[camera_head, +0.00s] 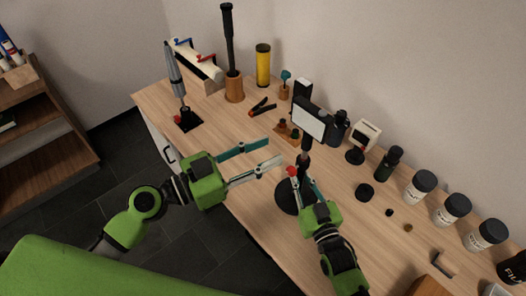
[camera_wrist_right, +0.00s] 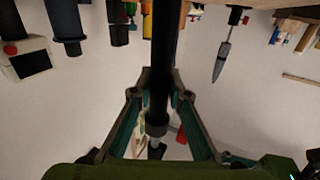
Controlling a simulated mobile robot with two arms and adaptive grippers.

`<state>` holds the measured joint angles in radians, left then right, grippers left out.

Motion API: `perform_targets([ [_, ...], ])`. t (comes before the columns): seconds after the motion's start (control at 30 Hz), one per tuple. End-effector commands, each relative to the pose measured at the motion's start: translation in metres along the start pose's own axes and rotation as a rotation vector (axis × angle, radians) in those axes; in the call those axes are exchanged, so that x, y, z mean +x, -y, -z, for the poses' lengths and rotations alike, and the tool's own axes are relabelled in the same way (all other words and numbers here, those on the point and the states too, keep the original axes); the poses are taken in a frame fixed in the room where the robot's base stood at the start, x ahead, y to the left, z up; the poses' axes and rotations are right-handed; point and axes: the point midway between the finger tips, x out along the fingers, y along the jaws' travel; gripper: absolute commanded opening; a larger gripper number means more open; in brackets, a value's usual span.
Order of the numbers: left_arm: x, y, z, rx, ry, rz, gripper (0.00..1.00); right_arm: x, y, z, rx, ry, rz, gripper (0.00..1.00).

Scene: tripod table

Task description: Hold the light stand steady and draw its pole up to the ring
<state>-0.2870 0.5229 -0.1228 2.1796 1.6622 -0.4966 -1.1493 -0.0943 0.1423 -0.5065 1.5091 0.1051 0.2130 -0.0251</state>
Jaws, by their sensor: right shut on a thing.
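The light stand has a bright rectangular lamp head (camera_head: 308,123), a black pole (camera_head: 304,160) and a round black base (camera_head: 285,198) on the table. A red knob (camera_head: 291,171) shows beside the pole. My right gripper (camera_head: 301,172) is shut on the pole, above the base. I cannot make out the ring for certain.
The wooden table (camera_head: 245,205) is bare around its front left edge. A yellow cylinder (camera_head: 263,65) and red-handled pliers (camera_head: 262,107) are behind. A black bottle (camera_head: 389,163), a black puck (camera_head: 365,192) and several white jars with black lids (camera_head: 419,187) are at right.

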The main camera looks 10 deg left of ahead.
Motion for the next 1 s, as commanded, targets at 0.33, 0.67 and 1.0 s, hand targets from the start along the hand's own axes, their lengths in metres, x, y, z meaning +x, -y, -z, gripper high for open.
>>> perform_targets([
  [0.33,0.000,0.000,0.000,0.000,0.000,0.000,0.34,0.000,0.000,-0.001,0.000,0.002,0.000,0.36],
  [0.67,0.001,0.000,0.000,0.000,0.000,0.000,0.34,-0.008,0.000,-0.001,0.000,0.002,0.000,0.36],
  [1.0,0.001,0.000,0.000,0.000,0.000,0.000,0.34,-0.074,0.000,-0.002,0.000,0.005,0.000,0.36],
])
